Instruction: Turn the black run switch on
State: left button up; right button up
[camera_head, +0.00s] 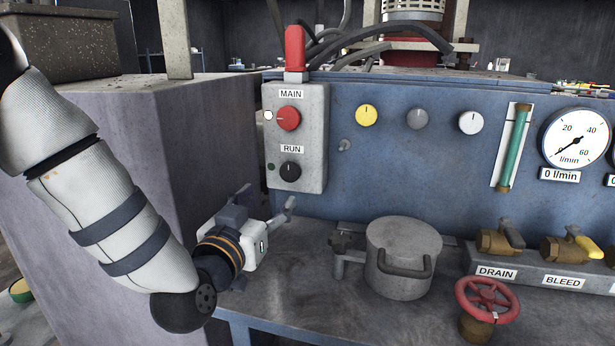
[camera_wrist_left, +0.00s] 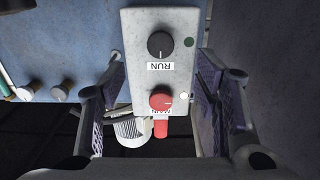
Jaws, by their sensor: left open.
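The black run switch (camera_head: 290,171) is a round knob under the RUN label on the lower part of a grey control box (camera_head: 315,135). It also shows upside down in the left wrist view (camera_wrist_left: 160,44), with a dark green lamp (camera_wrist_left: 189,42) beside it. The red main switch (camera_head: 288,118) sits above it, with a white lamp (camera_head: 268,115) to its left. My left gripper (camera_head: 285,205) is open and empty, below and in front of the box, apart from the run switch. In the left wrist view its fingers (camera_wrist_left: 158,100) stand either side of the box. My right gripper is not in view.
A lidded grey pot (camera_head: 402,262) and a red handwheel (camera_head: 487,300) stand on the metal bench right of my left gripper. DRAIN and BLEED valves (camera_head: 500,240) lie farther right. A large grey block (camera_head: 190,150) stands left of the box.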

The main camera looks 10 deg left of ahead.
aim_at(289, 176)
pick_arm(q)
jog(key=w+b, duration=0.1)
jog(key=w, duration=0.8)
jog(key=shift+w+d, duration=0.15)
jog(key=shift+w, duration=0.25)
jog(key=shift+w+r, duration=0.1)
jog(key=shift+w, duration=0.3)
jog(key=c, duration=1.1)
